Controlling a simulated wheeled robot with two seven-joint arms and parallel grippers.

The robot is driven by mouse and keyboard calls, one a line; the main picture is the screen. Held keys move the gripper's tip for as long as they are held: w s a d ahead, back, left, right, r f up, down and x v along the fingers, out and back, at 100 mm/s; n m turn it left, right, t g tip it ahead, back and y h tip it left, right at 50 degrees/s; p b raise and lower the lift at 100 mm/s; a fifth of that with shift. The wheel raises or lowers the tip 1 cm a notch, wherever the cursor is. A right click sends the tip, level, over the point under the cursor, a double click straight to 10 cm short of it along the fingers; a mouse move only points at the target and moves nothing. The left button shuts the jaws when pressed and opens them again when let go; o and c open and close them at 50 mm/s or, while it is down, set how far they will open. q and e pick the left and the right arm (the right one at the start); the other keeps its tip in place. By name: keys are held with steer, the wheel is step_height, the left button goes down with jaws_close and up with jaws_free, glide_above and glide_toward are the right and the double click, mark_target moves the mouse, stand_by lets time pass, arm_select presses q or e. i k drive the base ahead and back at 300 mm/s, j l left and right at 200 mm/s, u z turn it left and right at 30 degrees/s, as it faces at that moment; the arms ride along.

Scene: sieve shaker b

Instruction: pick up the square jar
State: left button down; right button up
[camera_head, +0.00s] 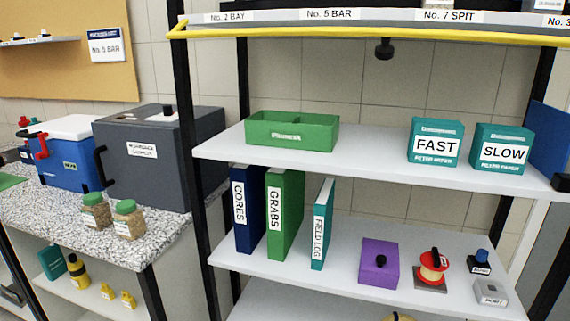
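Two small jars stand close together near the front edge of the speckled countertop (60,205) at the left. The left jar (98,214) has a green lid and tan, grainy contents. Neither of my grippers is in view.
A grey oven-like box (160,175) and a blue cooler (62,160) stand behind the jars. A black rack post (191,150) rises to their right. The rack's shelf (370,160) holds a green bin (290,131) and teal boxes. Bottles stand on the shelf below the countertop.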

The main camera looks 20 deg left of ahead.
mark_target(95, 209)
steer(key=u, duration=1.65)
steer(key=i+j+z, duration=0.2)
steer(key=i+j, duration=0.55)
steer(key=j, duration=0.95)
steer(key=i+j, duration=0.15)
steer(key=j, duration=0.85)
steer(key=i+j+u, duration=0.1)
steer(key=j, duration=0.4)
